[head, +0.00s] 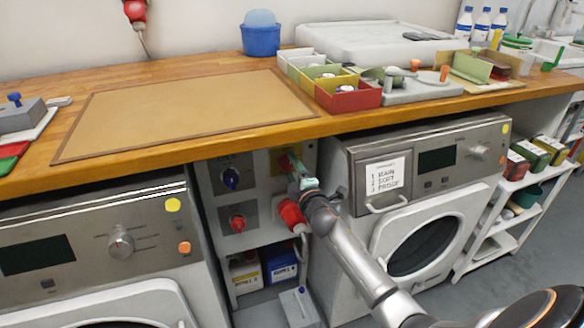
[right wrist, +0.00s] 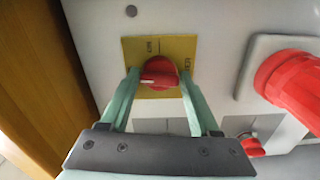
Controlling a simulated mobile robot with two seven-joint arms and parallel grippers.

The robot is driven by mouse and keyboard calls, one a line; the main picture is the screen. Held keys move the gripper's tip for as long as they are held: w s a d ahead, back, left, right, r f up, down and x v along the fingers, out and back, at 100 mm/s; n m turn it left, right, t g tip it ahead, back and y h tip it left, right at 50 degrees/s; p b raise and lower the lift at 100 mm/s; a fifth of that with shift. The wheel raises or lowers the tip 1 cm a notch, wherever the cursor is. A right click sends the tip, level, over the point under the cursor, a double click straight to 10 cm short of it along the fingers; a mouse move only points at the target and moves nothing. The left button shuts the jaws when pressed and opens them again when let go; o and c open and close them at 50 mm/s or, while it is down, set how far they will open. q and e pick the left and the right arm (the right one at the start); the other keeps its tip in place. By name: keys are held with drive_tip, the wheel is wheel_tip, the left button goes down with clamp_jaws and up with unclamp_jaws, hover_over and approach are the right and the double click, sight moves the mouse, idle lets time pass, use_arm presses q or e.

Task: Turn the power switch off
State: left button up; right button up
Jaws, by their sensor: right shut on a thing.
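The power switch is a red rotary knob (right wrist: 158,72) on a yellow plate (right wrist: 138,48) with small dark lettering, fixed to the grey wall panel. Its pale mark faces lower left in the right wrist view. In the head view the switch's red and yellow (head: 284,163) show just behind my gripper, mostly hidden by it. My right gripper (right wrist: 157,80) has its two green fingers on either side of the knob and is shut on it. It also shows in the head view (head: 296,174) at the panel under the worktop. My left gripper is not in view.
A large red plug (head: 291,214) sits right below the gripper. The wooden worktop's edge (head: 240,138) overhangs the panel. Washing machines (head: 425,200) stand on both sides.

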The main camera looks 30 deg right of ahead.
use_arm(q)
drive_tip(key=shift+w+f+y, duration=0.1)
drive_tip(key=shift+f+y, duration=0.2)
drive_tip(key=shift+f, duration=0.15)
use_arm(e)
drive_tip(key=shift+n, duration=0.7)
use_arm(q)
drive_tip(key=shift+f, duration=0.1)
use_arm(e)
drive_tip(key=o, duration=1.4)
drive_tip(key=shift+c, duration=0.2)
drive_tip(key=shift+s, duration=0.1)
drive_tip(key=shift+s+a, duration=0.1)
drive_tip(key=shift+s, duration=0.2)
drive_tip(key=p+v, duration=0.1)
drive_tip(key=v, duration=0.3)
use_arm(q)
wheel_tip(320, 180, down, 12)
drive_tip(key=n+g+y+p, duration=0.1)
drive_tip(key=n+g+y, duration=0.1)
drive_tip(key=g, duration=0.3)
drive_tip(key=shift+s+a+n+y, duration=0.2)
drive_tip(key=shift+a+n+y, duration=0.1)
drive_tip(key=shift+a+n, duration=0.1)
use_arm(e)
approach(291, 166)
drive_tip(key=shift+v, duration=1.75)
